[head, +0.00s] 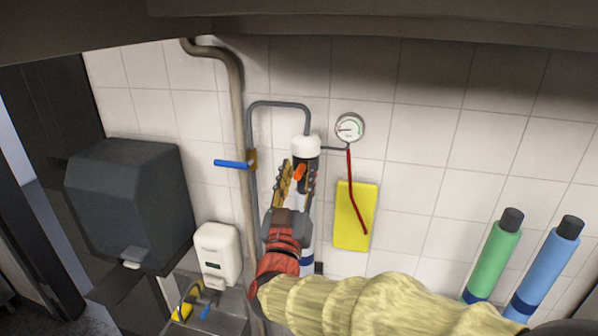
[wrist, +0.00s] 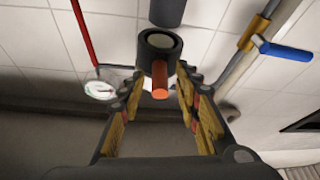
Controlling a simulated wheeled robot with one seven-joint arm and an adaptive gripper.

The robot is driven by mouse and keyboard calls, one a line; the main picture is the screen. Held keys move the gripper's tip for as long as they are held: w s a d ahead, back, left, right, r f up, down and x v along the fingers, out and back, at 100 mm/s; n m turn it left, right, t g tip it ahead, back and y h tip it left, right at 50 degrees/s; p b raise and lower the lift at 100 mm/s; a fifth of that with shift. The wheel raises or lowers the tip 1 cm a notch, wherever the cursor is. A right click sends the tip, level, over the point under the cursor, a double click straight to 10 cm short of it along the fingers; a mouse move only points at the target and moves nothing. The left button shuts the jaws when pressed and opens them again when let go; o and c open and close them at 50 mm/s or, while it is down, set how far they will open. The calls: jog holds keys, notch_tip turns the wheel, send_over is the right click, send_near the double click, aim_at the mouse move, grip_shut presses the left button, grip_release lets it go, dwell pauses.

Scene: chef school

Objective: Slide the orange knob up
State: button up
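The orange knob (head: 298,173) sticks out from the dark collar below the white cap (head: 306,146) of a wall-mounted cylinder. In the wrist view the knob's orange round end (wrist: 160,93) faces me, below a dark ring. My gripper (head: 298,180) is open, with one finger on each side of the knob. In the wrist view my gripper (wrist: 161,85) shows gaps between both fingers and the knob, so it seems not to be touching it. The lower part of the cylinder is mostly hidden behind my gripper in the head view.
A pressure gauge (head: 350,127) with a red hose (head: 351,180) and a yellow panel (head: 355,225) are right of the cylinder. A blue valve handle (head: 231,164) and a vertical pipe (head: 238,110) are left. Green (head: 492,258) and blue (head: 546,265) cylinders stand farther right.

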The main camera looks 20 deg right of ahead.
jog(key=v, duration=1.1)
jog(key=shift+s, duration=0.2)
